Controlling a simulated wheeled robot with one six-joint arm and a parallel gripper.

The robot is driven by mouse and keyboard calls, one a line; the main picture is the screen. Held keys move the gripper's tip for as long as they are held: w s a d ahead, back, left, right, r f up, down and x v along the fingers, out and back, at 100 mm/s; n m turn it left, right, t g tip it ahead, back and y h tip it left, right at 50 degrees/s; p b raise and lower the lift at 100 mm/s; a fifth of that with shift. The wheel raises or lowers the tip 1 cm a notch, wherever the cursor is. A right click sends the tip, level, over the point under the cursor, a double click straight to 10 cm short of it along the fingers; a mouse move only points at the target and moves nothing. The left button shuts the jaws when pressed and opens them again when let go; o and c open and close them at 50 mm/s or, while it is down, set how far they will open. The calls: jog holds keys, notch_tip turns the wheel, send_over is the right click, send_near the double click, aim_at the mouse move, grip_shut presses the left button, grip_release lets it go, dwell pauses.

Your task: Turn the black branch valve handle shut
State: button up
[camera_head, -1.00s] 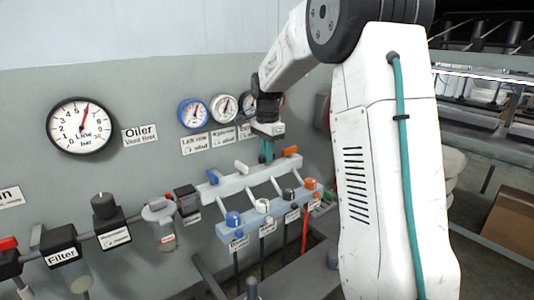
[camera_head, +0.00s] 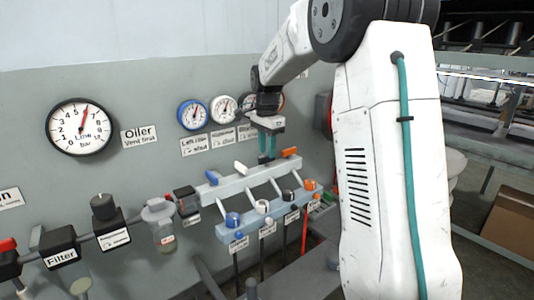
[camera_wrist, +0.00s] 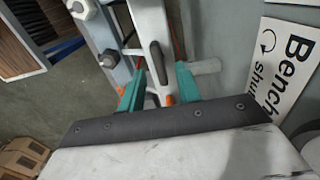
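A black handle (camera_wrist: 157,62) shows in the wrist view, lying lengthwise along the white upper manifold bar (camera_head: 232,187). My gripper (camera_head: 267,158) is above the bar in the head view, pointing down. In the wrist view, its two teal fingers (camera_wrist: 160,82) are apart, one on each side of the black handle's line. I cannot tell whether they touch it or how far above they are. A bit of orange (camera_wrist: 170,99) shows between the fingers.
A blue handle (camera_head: 212,177), a white handle (camera_head: 241,167) and an orange handle (camera_head: 289,152) are on the same bar. A lower bar (camera_head: 262,222) carries coloured knobs. Wall gauges (camera_head: 193,115) and a "Bench shut" sign (camera_wrist: 288,68) are close by.

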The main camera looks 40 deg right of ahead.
notch_tip(320, 180, up, 6)
jog(key=shift+f, duration=0.15)
dwell(0.6)
jog(key=shift+n, duration=0.4)
jog(key=shift+s+f+n, duration=0.15)
jog(key=shift+f+n, duration=0.2)
jog(key=shift+n, duration=0.15)
jog(key=s+a+f+n, duration=0.1)
jog(key=s+a+n, duration=0.4)
jog(key=s, duration=0.6)
jog(key=s+a+f+n+t, duration=0.1)
jog(key=s+a+n, duration=0.4)
jog(key=s, duration=0.7)
jog(key=s+a+f+n, duration=0.2)
jog(key=s+a+n, duration=0.4)
jog(key=s+a, duration=0.3)
jog(key=s, duration=0.3)
